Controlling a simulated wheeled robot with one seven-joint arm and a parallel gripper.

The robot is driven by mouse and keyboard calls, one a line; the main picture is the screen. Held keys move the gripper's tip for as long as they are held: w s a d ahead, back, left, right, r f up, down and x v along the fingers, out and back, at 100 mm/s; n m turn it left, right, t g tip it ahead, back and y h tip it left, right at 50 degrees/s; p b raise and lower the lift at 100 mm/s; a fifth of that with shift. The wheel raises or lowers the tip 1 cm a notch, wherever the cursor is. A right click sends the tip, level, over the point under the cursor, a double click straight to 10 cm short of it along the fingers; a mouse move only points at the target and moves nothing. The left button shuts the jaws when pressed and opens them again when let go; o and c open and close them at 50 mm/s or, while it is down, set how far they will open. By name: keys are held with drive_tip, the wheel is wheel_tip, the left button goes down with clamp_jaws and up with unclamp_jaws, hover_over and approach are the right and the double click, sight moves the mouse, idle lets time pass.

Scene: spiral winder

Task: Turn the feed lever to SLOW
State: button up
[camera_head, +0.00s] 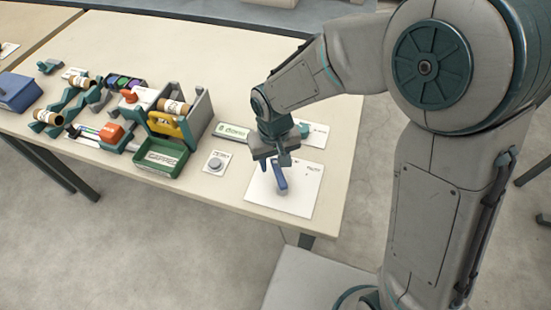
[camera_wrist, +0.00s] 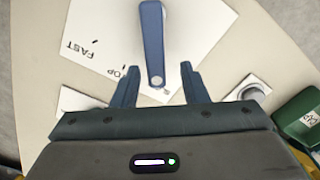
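The feed lever (camera_head: 281,179) is a blue bar on a white plate (camera_head: 295,199) at the table's front right. In the wrist view, the lever (camera_wrist: 153,38) runs from a round pivot end near my fingertips up to the top edge of the picture. The plate (camera_wrist: 112,28) shows FAST at the left and a partly covered word ending in "OP" near the left finger. I cannot read SLOW. My gripper (camera_head: 273,164) is over the plate, pointing down. In the wrist view, my gripper (camera_wrist: 159,69) is open, with a finger on each side of the lever's pivot end. Contact cannot be told.
A round grey button on a small card (camera_head: 215,162) lies left of the plate. A green tray (camera_head: 163,157) and the winder (camera_head: 180,115) stand further left. A green-labelled strip (camera_head: 231,131) lies behind. The table's front and right edges are close to the plate.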

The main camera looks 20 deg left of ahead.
sight(275, 164)
drive_tip(key=shift+w+d, duration=0.1)
drive_tip(key=shift+r, duration=0.25)
wheel_tip(275, 164, up, 13)
drive_tip(key=shift+r, duration=0.15)
idle(0.5)
drive_tip(key=w+d+r+m+t, duration=0.15)
drive_tip(key=d+m, duration=0.25)
drive_tip(key=d, duration=1.2)
drive_tip(key=s+d+m+t, duration=0.1)
drive_tip(key=s+d+m, duration=0.3)
drive_tip(key=d, duration=1)
drive_tip(key=shift+s+d+f, duration=0.15)
drive_tip(key=shift+s+d, duration=0.1)
drive_tip(key=shift+s, duration=0.6)
